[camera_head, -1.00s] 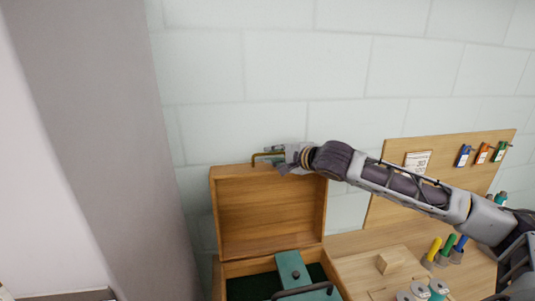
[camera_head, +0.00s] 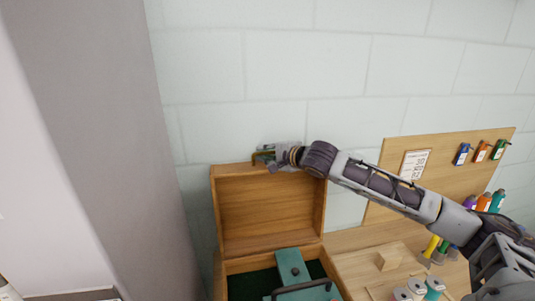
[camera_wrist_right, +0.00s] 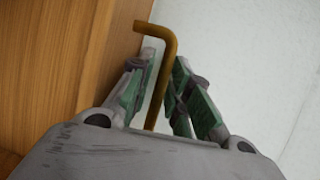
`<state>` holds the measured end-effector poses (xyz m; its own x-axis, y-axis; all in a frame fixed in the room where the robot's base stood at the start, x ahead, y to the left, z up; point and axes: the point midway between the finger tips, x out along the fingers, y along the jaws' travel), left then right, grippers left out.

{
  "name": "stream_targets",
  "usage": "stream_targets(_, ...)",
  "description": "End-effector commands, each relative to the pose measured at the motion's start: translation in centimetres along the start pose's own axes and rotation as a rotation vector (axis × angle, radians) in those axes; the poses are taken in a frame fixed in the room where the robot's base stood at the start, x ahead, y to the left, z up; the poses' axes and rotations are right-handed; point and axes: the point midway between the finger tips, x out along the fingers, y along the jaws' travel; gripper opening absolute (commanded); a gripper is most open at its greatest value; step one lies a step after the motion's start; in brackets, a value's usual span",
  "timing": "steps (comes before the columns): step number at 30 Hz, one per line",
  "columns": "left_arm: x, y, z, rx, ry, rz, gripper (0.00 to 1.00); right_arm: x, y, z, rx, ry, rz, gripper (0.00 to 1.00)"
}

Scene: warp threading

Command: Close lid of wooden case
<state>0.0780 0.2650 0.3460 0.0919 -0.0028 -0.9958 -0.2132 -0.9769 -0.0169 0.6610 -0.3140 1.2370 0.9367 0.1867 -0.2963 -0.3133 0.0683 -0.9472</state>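The wooden case (camera_head: 221,267) stands low in the middle of the head view with its lid (camera_head: 268,213) raised upright. A thin brass handle (camera_head: 257,156) sits at the lid's top edge; it also shows in the right wrist view (camera_wrist_right: 165,62). My right gripper (camera_head: 262,154) is at this handle, above the lid's top edge. In the right wrist view its green-padded fingers stand on either side of the handle. A narrow gap shows between the left finger and the handle, so the fingers look partly open around it. My left gripper is out of view.
Inside the case is a teal piece (camera_head: 291,267) with a dark handle on a dark green lining. To the right are a wooden block (camera_head: 389,258), spools (camera_head: 416,287) and a pegboard (camera_head: 395,190) with coloured tags. A pale wall (camera_head: 300,70) is behind.

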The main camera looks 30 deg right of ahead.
Motion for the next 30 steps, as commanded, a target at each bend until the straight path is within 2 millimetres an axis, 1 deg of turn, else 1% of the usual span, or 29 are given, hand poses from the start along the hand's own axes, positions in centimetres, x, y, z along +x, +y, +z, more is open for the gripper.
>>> stream_targets(4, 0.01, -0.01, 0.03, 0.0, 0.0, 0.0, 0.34, 0.0, 0.01, -0.01, 0.0, 0.0, 0.0, 0.19)
stream_targets(5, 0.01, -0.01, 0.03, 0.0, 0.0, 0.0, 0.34, 0.0, 0.01, -0.01, 0.0, 0.0, 0.0, 0.17)
stream_targets(9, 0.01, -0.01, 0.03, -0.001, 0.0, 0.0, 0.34, -0.01, 0.01, -0.02, 0.0, 0.0, 0.0, 0.0)
stream_targets(23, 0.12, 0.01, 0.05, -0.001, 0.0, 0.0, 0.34, 0.01, 0.08, 0.03, -0.001, 0.0, -0.001, 0.0)
stream_targets(30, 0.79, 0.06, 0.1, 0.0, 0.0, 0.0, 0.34, 0.03, 0.13, 0.29, -0.009, 0.0, -0.018, 0.0)
